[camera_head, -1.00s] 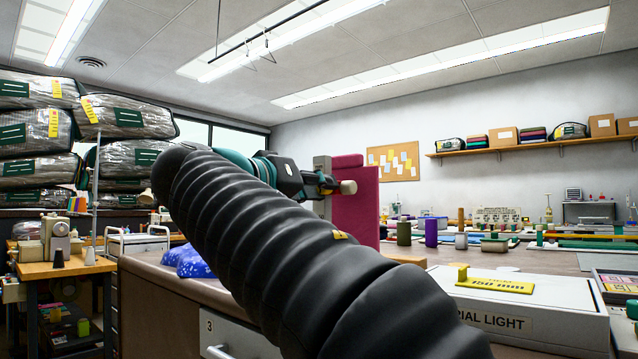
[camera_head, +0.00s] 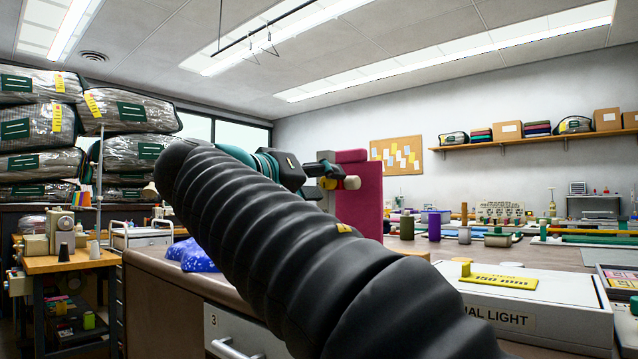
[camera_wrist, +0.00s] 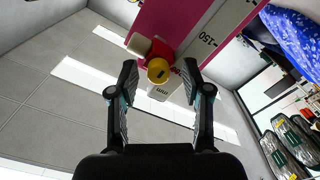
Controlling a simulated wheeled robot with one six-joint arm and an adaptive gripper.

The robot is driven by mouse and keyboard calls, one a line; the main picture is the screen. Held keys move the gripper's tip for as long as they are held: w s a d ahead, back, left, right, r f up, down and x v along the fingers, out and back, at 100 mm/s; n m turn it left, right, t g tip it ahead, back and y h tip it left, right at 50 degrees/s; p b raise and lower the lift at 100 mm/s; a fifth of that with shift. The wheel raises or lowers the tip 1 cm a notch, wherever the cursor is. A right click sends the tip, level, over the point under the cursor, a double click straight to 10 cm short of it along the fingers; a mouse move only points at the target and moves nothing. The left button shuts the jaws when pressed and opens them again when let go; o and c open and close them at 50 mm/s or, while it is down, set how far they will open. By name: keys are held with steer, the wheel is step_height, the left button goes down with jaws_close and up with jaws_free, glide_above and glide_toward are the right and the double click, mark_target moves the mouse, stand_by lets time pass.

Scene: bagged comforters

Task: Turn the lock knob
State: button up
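A round yellow knob (camera_wrist: 158,70) with a dark slot shows in the wrist view, beside a red block (camera_wrist: 160,52) and a cream piece (camera_wrist: 138,45) on a magenta panel. My gripper (camera_wrist: 158,78) is open, one finger on each side of the knob's near end. I cannot tell whether either finger touches it. In the head view, my gripper (camera_head: 326,175) is at the upright magenta panel (camera_head: 362,195); the cream piece (camera_head: 352,183) sticks out there. My dark ribbed arm hides part of the bench.
A pale scale marked 150 (camera_wrist: 215,40) runs along the panel. A white box (camera_head: 535,300) with a yellow 150 mm block (camera_head: 498,282) lies on the bench, right of my arm. Blue fabric (camera_head: 192,256) lies left. Spools stand behind.

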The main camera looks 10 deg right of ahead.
steer(key=v, duration=1.2)
stand_by(0.5)
